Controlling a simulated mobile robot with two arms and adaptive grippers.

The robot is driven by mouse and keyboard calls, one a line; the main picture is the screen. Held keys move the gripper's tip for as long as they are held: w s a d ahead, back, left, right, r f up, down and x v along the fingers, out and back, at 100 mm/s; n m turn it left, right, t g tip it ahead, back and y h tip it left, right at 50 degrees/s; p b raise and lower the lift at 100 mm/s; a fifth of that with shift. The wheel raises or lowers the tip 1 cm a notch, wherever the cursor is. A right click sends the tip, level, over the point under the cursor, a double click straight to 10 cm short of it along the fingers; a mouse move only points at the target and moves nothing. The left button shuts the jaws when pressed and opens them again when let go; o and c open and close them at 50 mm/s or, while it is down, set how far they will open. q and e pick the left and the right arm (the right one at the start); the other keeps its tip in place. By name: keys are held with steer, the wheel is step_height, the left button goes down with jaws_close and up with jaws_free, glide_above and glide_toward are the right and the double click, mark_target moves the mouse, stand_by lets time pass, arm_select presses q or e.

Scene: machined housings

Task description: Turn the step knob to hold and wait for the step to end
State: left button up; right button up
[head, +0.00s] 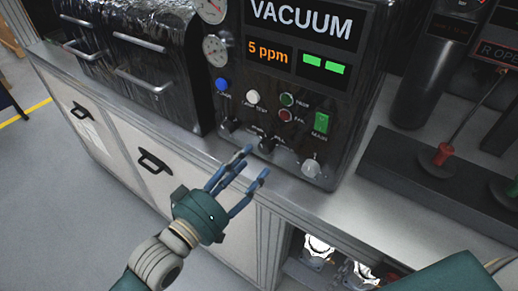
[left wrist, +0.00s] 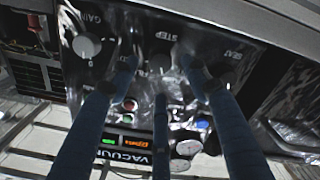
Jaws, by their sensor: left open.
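The dark step knob (head: 267,144) is the middle of three knobs along the bottom of the vacuum panel (head: 283,88). Its pointer setting is too small to read. In the left wrist view, the step knob (left wrist: 158,63) shows under the label STEP, between my fingers. My left gripper (head: 252,164) is open and empty, with its three blue fingers spread and pointing at the panel, just in front of the step knob. I cannot tell that any finger touches it. The panel display reads VACUUM and 5 ppm, with two green bars lit. My right gripper is out of view.
A pale gain knob (head: 312,167) is to the right of the step knob and another dark knob (head: 228,125) to the left. Above are a green main switch (head: 321,122) and buttons. A dark fixture with a red-knobbed lever (head: 441,153) stands at right. The counter front (head: 352,207) is clear.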

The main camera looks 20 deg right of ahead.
mark_target(263, 151)
arm_select(q)
steer(key=p+x, duration=0.1)
steer(key=x, duration=0.4)
steer(key=shift+w+d, duration=0.1)
steer(key=c, duration=1.1)
